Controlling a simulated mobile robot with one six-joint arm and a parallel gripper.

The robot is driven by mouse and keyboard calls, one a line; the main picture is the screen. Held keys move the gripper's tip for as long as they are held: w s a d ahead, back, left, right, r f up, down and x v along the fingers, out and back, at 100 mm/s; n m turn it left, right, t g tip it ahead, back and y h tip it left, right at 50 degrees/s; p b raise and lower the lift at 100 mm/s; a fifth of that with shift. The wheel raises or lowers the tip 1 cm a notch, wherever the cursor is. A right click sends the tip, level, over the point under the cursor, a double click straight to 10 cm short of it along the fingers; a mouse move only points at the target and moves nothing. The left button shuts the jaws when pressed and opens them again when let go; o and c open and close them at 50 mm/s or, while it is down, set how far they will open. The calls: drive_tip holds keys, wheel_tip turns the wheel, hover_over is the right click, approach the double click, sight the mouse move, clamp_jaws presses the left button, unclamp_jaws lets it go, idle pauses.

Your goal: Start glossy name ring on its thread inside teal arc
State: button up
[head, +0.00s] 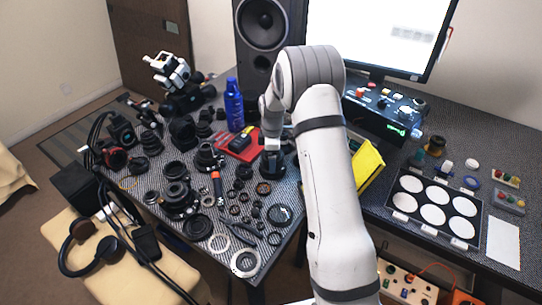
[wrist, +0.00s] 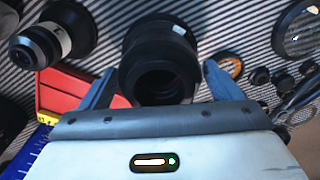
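My gripper (wrist: 161,68) points down at the mat, with one blue finger on each side of a black lens barrel (wrist: 158,45). The fingertips are very close to the barrel's sides; I cannot tell whether they press on it. The barrel's open dark end faces the wrist camera. In the head view my gripper (head: 272,147) is just above the black barrel (head: 271,168), which stands on the striped table. I cannot make out a glossy name ring or a teal arc in either view.
A red tray (wrist: 68,92) lies left of the barrel. Another lens (wrist: 52,35) stands at upper left. An orange-marked ring (wrist: 229,64) and small black parts lie at right. In the head view a blue bottle (head: 234,105) and a yellow panel (head: 366,165) stand nearby.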

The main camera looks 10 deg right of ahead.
drive_tip(key=shift+o, duration=1.1)
wheel_tip(320, 180, up, 7)
drive_tip(key=shift+f+b, duration=0.15)
drive_tip(key=shift+b, duration=0.15)
drive_tip(key=shift+s+r, duration=0.15)
drive_tip(key=shift+r, duration=0.75)
drive_tip(key=s+r+m+t, duration=0.1)
drive_tip(key=s+r+m, duration=0.7)
drive_tip(key=s+r, duration=0.7)
drive_tip(key=s+f+m+t, duration=0.1)
drive_tip(key=s+m, duration=0.6)
drive_tip(key=s, duration=1.2)
drive_tip(key=shift+s+a+m+t, duration=0.15)
drive_tip(key=shift+s+m+t, duration=0.15)
drive_tip(key=shift+m, duration=0.1)
